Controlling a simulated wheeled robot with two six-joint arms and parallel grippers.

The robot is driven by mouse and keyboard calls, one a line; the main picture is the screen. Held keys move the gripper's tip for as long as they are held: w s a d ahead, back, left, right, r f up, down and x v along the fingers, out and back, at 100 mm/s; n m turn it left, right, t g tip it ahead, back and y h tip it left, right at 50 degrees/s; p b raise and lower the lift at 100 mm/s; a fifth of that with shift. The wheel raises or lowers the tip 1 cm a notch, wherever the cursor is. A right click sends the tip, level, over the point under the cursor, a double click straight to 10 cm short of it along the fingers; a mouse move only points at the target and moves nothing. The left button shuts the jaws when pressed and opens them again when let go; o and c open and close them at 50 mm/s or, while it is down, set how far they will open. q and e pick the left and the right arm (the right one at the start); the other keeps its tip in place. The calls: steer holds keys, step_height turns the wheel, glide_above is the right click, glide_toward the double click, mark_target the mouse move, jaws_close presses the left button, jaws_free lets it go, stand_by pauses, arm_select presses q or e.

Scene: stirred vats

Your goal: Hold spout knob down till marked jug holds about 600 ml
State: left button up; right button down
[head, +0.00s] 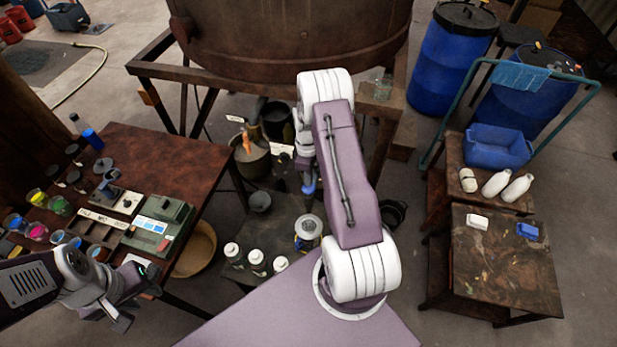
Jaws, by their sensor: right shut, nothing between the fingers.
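The large brown vat (290,35) stands at the top on a wooden frame. Its spout and knob cannot be made out; my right arm covers the area below the vat. My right gripper (308,192) points down at the end of that arm, shut and empty, small and partly hidden. Just below it a pale round vessel (308,232), perhaps the marked jug, stands on the low dark table. Its marks and liquid level cannot be read. My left gripper (122,308) is at the lower left beside the brown table, with its finger gap unclear.
The brown table (150,150) at left carries jars, a green box (158,225) and tools. A pot (250,160) and white-capped bottles (257,262) are near the low table.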

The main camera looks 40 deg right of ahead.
steer(key=shift+f, duration=0.6)
steer(key=shift+f, duration=0.1)
